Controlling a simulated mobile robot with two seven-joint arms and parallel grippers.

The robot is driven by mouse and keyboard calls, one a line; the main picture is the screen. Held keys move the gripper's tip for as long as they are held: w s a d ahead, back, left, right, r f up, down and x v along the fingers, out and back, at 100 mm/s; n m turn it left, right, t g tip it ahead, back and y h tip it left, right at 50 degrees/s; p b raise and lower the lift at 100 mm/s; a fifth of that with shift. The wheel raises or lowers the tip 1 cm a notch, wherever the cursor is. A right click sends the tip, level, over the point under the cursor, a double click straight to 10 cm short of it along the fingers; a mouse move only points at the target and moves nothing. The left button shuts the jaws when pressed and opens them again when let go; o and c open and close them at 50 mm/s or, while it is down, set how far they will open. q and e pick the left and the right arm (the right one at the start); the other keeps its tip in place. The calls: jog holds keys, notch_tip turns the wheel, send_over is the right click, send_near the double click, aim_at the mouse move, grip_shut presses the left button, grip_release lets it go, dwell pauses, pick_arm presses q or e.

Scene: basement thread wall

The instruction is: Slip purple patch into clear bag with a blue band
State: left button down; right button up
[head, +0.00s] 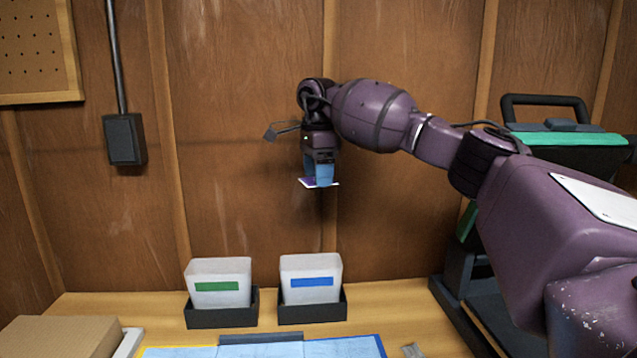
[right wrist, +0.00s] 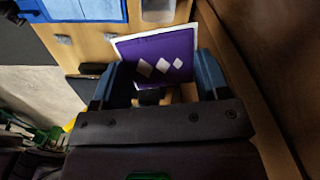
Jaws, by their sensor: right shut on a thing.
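The purple patch (head: 308,183) has a white border and white diamond shapes; the shapes show in the right wrist view (right wrist: 152,53). My right gripper (head: 320,180) is shut on the patch and holds it roughly flat, high above the table in front of the wall. The clear bag with a blue band (head: 311,294) stands upright in a black holder (head: 313,313), below the gripper and apart from it. My left gripper is not in view.
A similar bag with a green band (head: 218,297) stands in its own black holder (head: 222,317) to the left. A cardboard box (head: 60,337) and a blue mat (head: 345,347) lie at the front. A dark machine with a green top (head: 565,139) stands at the right.

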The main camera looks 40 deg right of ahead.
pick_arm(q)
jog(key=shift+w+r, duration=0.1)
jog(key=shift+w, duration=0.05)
pick_arm(e)
jog(key=shift+f, duration=0.1)
pick_arm(q)
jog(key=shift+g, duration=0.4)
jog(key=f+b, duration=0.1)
jog(key=b, duration=0.1)
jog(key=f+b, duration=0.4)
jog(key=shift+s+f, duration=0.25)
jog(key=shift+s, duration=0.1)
pick_arm(e)
notch_tip(320, 180, down, 14)
jog(key=shift+w, duration=0.35)
jog(key=o, duration=1)
jog(key=shift+o, duration=0.2)
